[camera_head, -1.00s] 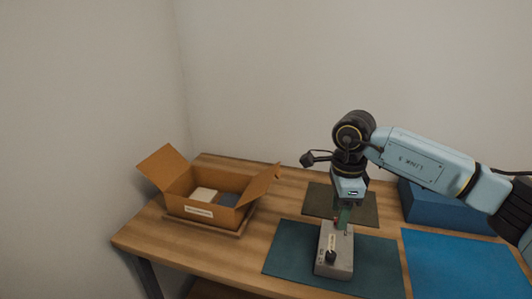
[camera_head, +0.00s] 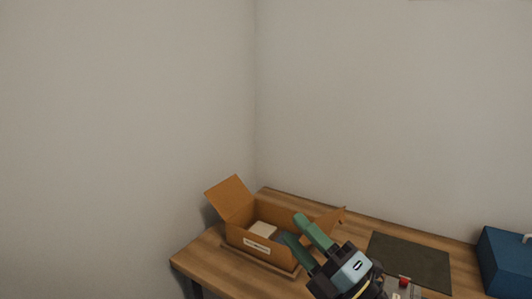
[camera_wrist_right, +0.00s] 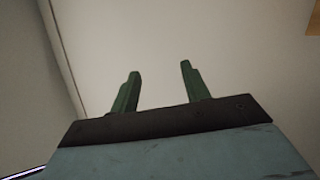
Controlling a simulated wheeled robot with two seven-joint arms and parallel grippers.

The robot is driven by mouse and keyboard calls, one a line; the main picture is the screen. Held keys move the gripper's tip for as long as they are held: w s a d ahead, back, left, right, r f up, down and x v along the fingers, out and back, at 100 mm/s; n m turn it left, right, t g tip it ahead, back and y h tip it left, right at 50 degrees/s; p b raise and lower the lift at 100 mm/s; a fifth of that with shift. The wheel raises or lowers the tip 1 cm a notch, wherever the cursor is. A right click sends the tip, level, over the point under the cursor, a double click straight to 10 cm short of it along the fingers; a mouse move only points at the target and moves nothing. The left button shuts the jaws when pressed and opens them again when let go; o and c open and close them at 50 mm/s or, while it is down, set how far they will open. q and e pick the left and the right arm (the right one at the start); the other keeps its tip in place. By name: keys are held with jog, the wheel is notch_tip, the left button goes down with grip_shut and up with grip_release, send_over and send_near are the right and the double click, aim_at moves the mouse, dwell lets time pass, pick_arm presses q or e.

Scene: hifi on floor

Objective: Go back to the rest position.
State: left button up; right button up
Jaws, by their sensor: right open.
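My right gripper (camera_head: 300,236) is in the lower middle of the head view, pointing up and to the left. Its two green fingers are apart with nothing between them. In the right wrist view the fingers (camera_wrist_right: 158,85) also stand apart, with only pale wall behind them. In the head view the gripper covers part of the cardboard box's right side. My left gripper is not in view.
An open cardboard box (camera_head: 236,234) with pale and dark items inside stands on the wooden table (camera_head: 200,252). A dark mat (camera_head: 412,262), a grey device with a red top (camera_head: 404,283) and a blue box (camera_head: 505,262) are to the right. Bare walls are behind.

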jog(key=s+d+f+m+g+h, duration=0.2)
jog(key=s+d+f+m+h, duration=0.1)
jog(key=d+f+m+h, duration=0.55)
jog(key=s+d+f+m+g+h, duration=0.1)
jog(key=s+d+f+m+h, duration=0.1)
jog(key=d+f+m+h, duration=0.65)
jog(key=s+a+f+m+g+y, duration=0.1)
jog(key=s+f+m+g, duration=0.4)
jog(key=s, duration=0.5)
jog(key=s+f+m+g+y, duration=0.1)
jog(key=s+f+m+g, duration=0.35)
jog(key=s+f, duration=0.4)
notch_tip(320, 180, down, 22)
jog(key=s+n+g, duration=0.1)
jog(key=g, duration=0.1)
jog(key=s+d+f, duration=0.2)
jog(key=s+f, duration=0.6)
jog(key=s+d+f+g, duration=0.1)
jog(key=s+f, duration=0.7)
jog(key=s, duration=0.1)
jog(key=shift+s+d+f+h, duration=0.2)
jog(key=shift+s+d+h, duration=0.05)
jog(key=shift+d+h, duration=0.1)
jog(key=shift+n, duration=0.25)
